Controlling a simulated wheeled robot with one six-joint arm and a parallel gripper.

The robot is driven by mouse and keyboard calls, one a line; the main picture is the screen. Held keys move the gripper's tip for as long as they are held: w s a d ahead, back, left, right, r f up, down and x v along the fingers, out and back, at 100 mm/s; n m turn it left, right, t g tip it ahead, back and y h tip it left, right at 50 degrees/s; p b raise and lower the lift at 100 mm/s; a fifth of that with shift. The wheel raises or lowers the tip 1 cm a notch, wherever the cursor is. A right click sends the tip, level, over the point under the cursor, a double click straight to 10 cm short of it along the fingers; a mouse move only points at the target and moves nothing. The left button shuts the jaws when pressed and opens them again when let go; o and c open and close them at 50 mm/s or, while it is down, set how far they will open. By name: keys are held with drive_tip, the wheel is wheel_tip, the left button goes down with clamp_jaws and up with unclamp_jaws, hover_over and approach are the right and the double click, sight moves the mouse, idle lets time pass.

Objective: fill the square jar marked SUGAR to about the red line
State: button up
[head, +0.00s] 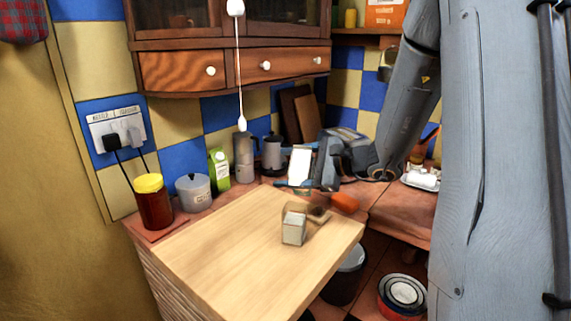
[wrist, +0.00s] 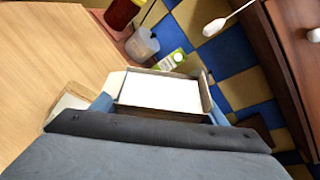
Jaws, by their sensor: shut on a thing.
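My gripper (head: 300,185) is shut on an open box with a white top or white contents (head: 300,164). In the wrist view the box (wrist: 160,92) sits between the two blue fingers, its tan rim around a flat white surface. A small square jar (head: 293,229) stands upright on the pale wooden board, below and in front of my gripper. It looks whitish inside, but its SUGAR marking and red line are too small to make out. In the wrist view a pale edge at the left, beside my gripper, may be the jar (wrist: 68,103).
Behind the jar are a small brown item (head: 319,214) and an orange object (head: 345,203). A yellow-lidded jar (head: 154,205), a grey-lidded pot (head: 193,193), a green carton (head: 218,170) and metal pots (head: 244,158) line the back. The board's left and front (head: 230,270) are clear.

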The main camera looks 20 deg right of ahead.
drive_tip(key=m+g+p, duration=0.1)
drive_tip(key=p, duration=0.3)
drive_tip(key=m+g+p, duration=0.1)
drive_tip(key=m+p, duration=0.1)
drive_tip(key=p, duration=0.3)
drive_tip(key=shift+s+a+r+m+y, duration=0.1)
drive_tip(key=shift+a+m+y, duration=0.05)
drive_tip(key=shift+m+y, duration=0.15)
drive_tip(key=shift+g, duration=0.3)
